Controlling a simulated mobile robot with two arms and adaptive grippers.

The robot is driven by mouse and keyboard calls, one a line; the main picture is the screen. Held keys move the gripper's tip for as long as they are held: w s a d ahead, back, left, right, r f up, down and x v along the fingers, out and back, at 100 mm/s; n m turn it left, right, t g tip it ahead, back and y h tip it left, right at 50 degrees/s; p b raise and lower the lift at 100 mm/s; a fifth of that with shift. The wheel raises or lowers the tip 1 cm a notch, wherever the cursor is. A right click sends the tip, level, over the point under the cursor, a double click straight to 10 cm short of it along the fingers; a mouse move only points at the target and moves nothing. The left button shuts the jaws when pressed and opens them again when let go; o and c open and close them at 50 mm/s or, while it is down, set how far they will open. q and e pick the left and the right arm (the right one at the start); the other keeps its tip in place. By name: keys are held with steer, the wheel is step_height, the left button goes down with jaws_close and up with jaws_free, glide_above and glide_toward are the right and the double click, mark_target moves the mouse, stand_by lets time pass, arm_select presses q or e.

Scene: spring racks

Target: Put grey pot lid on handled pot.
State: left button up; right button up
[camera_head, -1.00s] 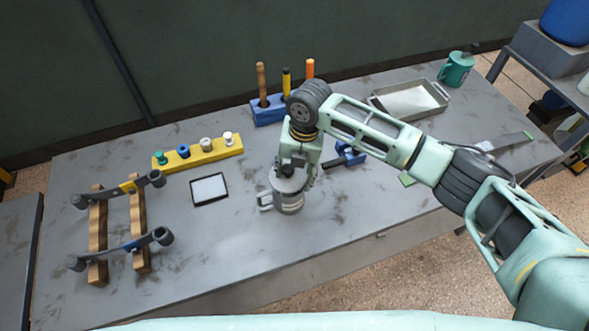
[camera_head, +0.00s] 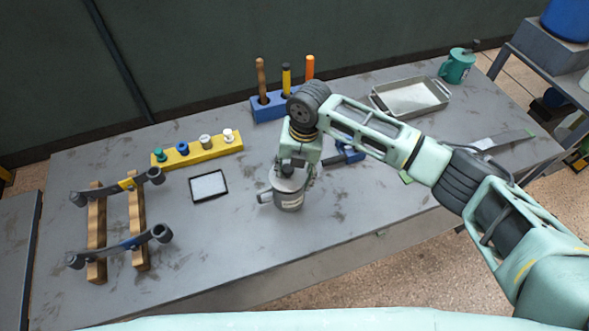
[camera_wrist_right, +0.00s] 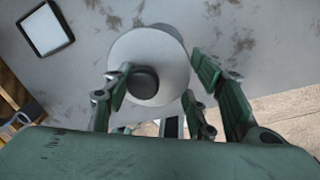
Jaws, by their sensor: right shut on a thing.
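The handled pot (camera_head: 289,199) is a grey metal pot standing upright near the middle of the table, with its handle (camera_head: 265,197) on the left. My right gripper (camera_head: 290,170) is directly above it, pointing down. In the right wrist view, the grey pot lid (camera_wrist_right: 165,50) is a pale round disc with a black knob (camera_wrist_right: 143,82). My right gripper (camera_wrist_right: 160,100) is shut on the lid, its fingers around the knob's side. The lid covers the pot's mouth from above; whether it fully touches the rim is hard to tell. My left gripper is not in view.
A black-framed tablet (camera_head: 208,186) lies left of the pot. A yellow peg block (camera_head: 198,152), a blue tool holder (camera_head: 270,108) and a metal tray (camera_head: 410,98) stand behind. The front middle table is clear.

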mark_target(294, 176)
steer(key=shift+f, duration=0.45)
steer(key=shift+f, duration=0.3)
stand_by(0.3)
steer(key=o, duration=1.2)
steer(key=shift+o, duration=0.7)
steer(key=o, duration=0.6)
steer(key=shift+r+p, duration=3.2)
steer(key=shift+r, duration=0.8)
